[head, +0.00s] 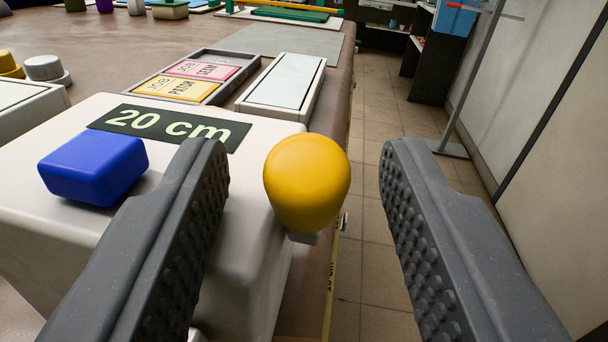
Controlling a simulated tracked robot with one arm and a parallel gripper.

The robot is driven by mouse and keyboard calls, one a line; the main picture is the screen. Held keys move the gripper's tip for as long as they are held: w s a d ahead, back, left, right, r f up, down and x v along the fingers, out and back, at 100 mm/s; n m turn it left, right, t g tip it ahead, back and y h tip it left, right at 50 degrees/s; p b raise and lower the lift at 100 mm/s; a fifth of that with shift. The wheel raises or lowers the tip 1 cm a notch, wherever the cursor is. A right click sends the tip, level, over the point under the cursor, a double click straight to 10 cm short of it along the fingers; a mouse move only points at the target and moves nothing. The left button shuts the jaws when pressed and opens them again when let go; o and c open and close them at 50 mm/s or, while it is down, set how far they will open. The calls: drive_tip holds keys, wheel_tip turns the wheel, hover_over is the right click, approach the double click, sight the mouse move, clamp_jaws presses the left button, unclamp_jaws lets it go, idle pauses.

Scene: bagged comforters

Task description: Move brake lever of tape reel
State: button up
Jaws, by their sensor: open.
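The tape reel is a white box (235,225) with a dark label reading "20 cm" (170,126) on its top. A rounded yellow knob (307,183), which looks like the brake lever's end, stands at the box's right edge on a small grey stem. A blue block-shaped button (94,168) sits on the box's top left. My gripper (305,185) is open, with one ridged grey finger left of the yellow knob and the other right of it. Neither finger appears to touch the knob. The left finger hides part of the box.
A yellow tape strip (331,285) hangs below the knob. Behind the box lie a tray with pink and yellow cards (190,80) and a white panel (286,82). The table edge runs along the right, with tiled floor (378,215) beyond. A metal stand (470,85) rises farther right.

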clamp_jaws()
drive_tip(key=shift+r, duration=0.15)
drive_tip(key=g+p, duration=0.1)
drive_tip(key=w+r+g+p, duration=0.1)
drive_tip(key=g+p, duration=0.1)
drive_tip(key=shift+w+h, duration=0.1)
drive_tip(key=shift+h, duration=0.2)
drive_tip(key=g+p, duration=0.1)
drive_tip(key=p, duration=0.1)
drive_tip(key=w+g+p, duration=0.1)
drive_tip(key=p, duration=0.1)
drive_tip(key=shift+d+r+m, duration=0.1)
drive_tip(key=shift+r+m, duration=0.2)
drive_tip(key=shift+w+f+g+p, duration=0.1)
drive_tip(key=shift+g+p, duration=0.2)
drive_tip(key=shift+p, duration=0.55)
drive_tip(key=shift+w+p, duration=0.1)
drive_tip(key=shift+p, duration=0.3)
unclamp_jaws()
drive_tip(key=shift+f, duration=0.1)
